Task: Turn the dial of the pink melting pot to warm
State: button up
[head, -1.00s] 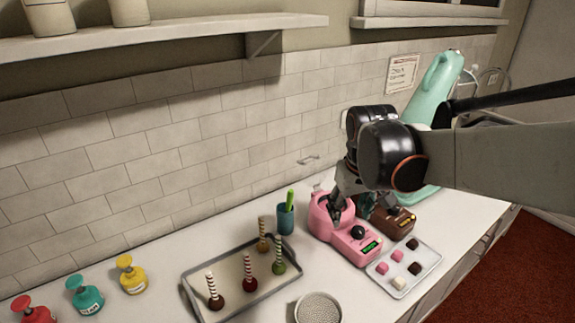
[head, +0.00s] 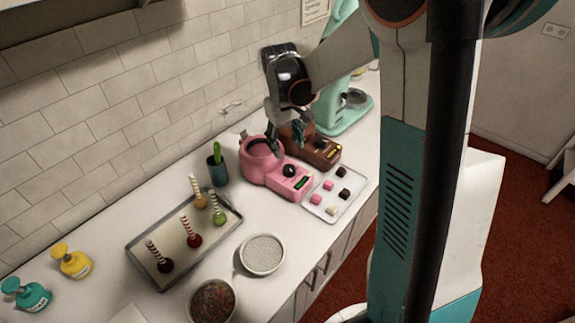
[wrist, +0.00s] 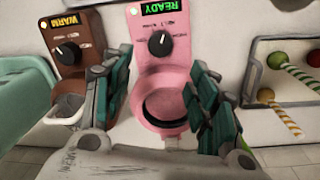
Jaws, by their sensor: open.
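The pink melting pot (head: 262,162) stands on the counter, its round bowl towards the wall. Its black dial (head: 289,170) and green display (head: 303,183) are on the front part. In the wrist view the pink pot (wrist: 152,80) lies between my fingers, its display (wrist: 160,6) reads READY, and its dial (wrist: 160,43) is uncovered beyond the fingertips. The dial's small white mark seems to point up and right; its printed labels are too blurred to read surely. My gripper (head: 287,138) is open and empty, above the bowl side of the pot, apart from the dial.
A brown melting pot (head: 318,150) stands close beside the pink one; its display (wrist: 68,22) reads WARM. A tray of chocolates (head: 332,204) lies in front. A tray of striped sticks (head: 146,236), a teal cup (head: 217,172) and bowls (head: 262,255) stand to the left.

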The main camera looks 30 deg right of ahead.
aim_at(288, 168)
jog(key=f, duration=0.3)
jog(key=f+b, duration=0.1)
jog(key=f, duration=0.2)
jog(key=f+b, duration=0.1)
jog(key=f, duration=0.3)
jog(key=shift+d, duration=0.3)
jog(key=c, duration=1.1)
